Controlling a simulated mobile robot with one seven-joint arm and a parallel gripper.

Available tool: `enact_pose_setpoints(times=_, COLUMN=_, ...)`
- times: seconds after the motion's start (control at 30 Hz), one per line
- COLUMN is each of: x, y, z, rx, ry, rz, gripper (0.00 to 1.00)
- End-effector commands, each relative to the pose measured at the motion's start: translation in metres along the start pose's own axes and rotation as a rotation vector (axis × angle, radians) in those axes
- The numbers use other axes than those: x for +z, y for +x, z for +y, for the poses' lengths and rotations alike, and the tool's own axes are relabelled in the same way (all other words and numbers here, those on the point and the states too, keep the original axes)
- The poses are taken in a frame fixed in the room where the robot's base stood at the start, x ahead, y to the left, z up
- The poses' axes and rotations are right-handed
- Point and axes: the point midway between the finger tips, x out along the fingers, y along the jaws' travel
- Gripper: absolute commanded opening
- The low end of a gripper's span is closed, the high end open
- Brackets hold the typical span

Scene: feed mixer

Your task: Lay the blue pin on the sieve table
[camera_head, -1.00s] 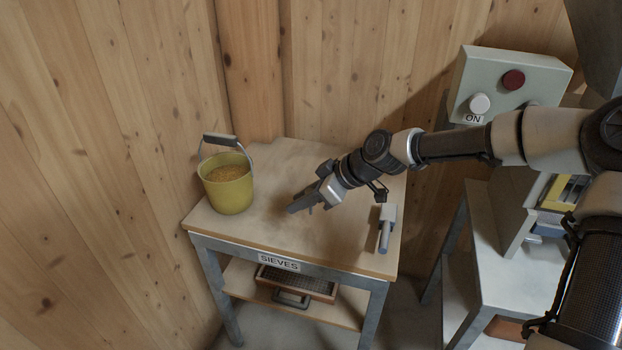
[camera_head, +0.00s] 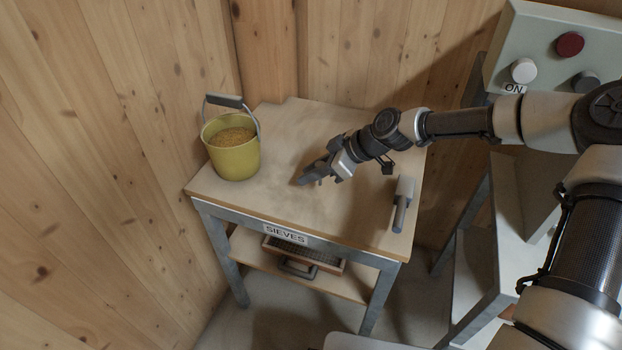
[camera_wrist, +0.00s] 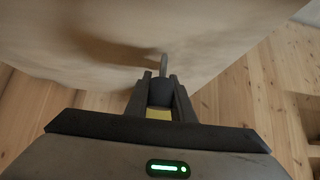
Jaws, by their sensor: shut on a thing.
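The sieve table (camera_head: 270,190) is a pale wooden top on a grey metal frame with a SIEVES label. My gripper (camera_head: 308,178) is low over the middle of its top. In the wrist view my gripper (camera_wrist: 158,98) is shut on a dark pin (camera_wrist: 161,92), which I take to be the blue pin; its blue hardly shows. A thin grey tip sticks out past the fingers, and a yellow patch shows between them. The fingers hide much of the pin. I cannot tell whether it touches the top.
A yellow bucket of grain (camera_head: 233,158) stands at the table's left. A tool with a pale block and grey shaft (camera_head: 402,203) lies near the right edge. A sieve (camera_head: 303,255) is on the lower shelf. A button box (camera_head: 555,60) is at the right. The table's front is clear.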

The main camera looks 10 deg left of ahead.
Motion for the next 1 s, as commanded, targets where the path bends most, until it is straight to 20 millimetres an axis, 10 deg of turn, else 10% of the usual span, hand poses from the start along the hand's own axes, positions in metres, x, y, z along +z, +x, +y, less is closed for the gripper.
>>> enact_pose_setpoints(times=0.47, x=0.017, y=0.017, z=0.000, rx=0.000, ry=0.000, rz=-0.001, gripper=0.00)
enact_pose_setpoints(times=0.5, x=0.016, y=0.016, z=0.000, rx=0.000, ry=0.000, rz=-0.001, gripper=0.27)
enact_pose_setpoints(times=0.6, x=0.016, y=0.016, z=0.000, rx=0.000, ry=0.001, rz=-0.001, gripper=0.40)
enact_pose_setpoints(times=1.0, x=0.015, y=0.006, z=0.001, rx=0.001, ry=0.002, rz=-0.001, gripper=0.40)
